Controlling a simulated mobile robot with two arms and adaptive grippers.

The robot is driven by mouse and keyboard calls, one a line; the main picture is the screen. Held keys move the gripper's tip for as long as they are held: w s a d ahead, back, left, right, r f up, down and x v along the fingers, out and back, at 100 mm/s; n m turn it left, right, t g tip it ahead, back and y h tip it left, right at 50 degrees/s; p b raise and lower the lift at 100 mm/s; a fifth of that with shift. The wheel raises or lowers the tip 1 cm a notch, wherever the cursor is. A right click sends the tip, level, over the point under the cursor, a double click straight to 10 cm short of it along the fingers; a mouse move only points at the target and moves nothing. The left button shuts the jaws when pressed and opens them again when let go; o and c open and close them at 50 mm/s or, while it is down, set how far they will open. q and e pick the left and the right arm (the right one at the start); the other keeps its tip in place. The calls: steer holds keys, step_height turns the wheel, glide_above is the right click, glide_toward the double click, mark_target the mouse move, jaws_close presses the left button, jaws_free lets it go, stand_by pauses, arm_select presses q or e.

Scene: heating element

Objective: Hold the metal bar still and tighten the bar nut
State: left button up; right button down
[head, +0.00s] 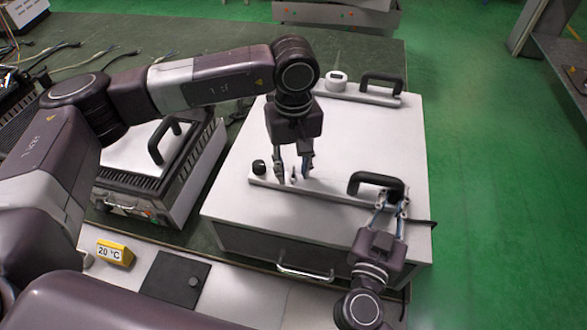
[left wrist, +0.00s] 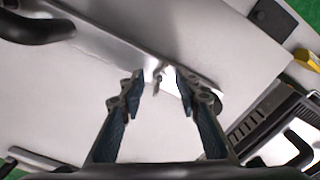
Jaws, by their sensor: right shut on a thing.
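The front metal bar (head: 325,191) lies flat on the white box lid, with a black knob (head: 259,167) at its left end and a black handle (head: 366,178) at its right. A small upright stud with the bar nut (head: 293,173) stands on the bar; it also shows in the left wrist view (left wrist: 158,77). My left gripper (head: 294,180) points down with open fingers on either side of the nut, with gaps visible in the left wrist view (left wrist: 158,88). My right gripper (head: 393,193) is shut on the handle's right end; its exact contact is partly hidden.
The white box (head: 240,205) has a second bar (head: 350,95) with a black handle (head: 382,82) and a white round knob (head: 336,80) at the back. A smaller vented unit (head: 150,185) stands to the left. A yellow 20 °C block (head: 115,252) and dark plate (head: 173,280) lie in front.

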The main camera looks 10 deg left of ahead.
mark_target(293, 177)
arm_select(q)
step_height(293, 177, up, 12)
stand_by(0.4)
steer(key=shift+f, duration=0.1)
arm_select(e)
steer(key=c, duration=1.7)
jaws_free()
steer(key=shift+c, duration=0.2)
